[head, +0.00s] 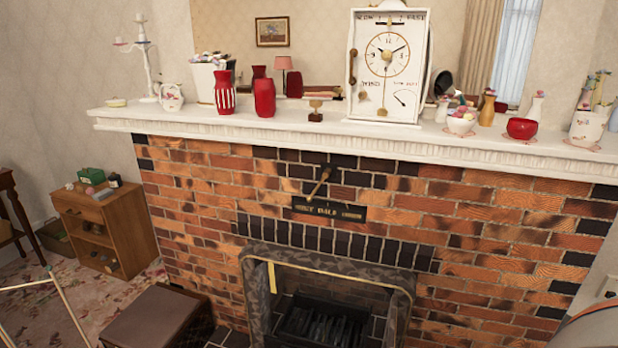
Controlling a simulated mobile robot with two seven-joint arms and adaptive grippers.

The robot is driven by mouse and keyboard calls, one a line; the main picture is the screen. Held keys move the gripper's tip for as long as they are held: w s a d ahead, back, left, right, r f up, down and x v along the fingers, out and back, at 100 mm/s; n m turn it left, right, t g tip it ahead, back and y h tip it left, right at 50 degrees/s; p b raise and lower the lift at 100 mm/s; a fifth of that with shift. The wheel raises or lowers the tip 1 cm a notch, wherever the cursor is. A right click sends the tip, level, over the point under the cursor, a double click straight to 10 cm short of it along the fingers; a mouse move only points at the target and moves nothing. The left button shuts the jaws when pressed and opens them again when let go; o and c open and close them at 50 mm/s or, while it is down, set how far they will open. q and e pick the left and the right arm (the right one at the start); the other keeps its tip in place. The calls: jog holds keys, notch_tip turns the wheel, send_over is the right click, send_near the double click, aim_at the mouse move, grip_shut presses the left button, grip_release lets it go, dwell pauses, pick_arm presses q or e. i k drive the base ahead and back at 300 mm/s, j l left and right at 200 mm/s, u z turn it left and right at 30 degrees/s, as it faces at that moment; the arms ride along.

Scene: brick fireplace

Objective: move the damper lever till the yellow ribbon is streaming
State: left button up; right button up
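The damper lever (320,182) is a thin brass-coloured bar on the brick chimney breast, below the mantel. It tilts, with its upper end to the right and its lower end to the left. A dark plate with pale lettering (329,209) sits just under it; I cannot read the lettering surely. A short yellow ribbon (272,278) hangs nearly straight down at the upper left of the fireplace opening. Neither of my grippers shows in the head view.
The white mantel shelf (160,117) juts out above the lever, carrying a white clock (388,65), red vases and ornaments. The grate (322,322) lies in the opening. A brown box-like seat (155,318) and wooden cabinet (105,230) stand left. The brick front is clear.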

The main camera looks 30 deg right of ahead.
aim_at(327, 172)
jog(key=i, duration=0.6)
jog(key=i+j+z, duration=0.15)
jog(key=i, duration=0.45)
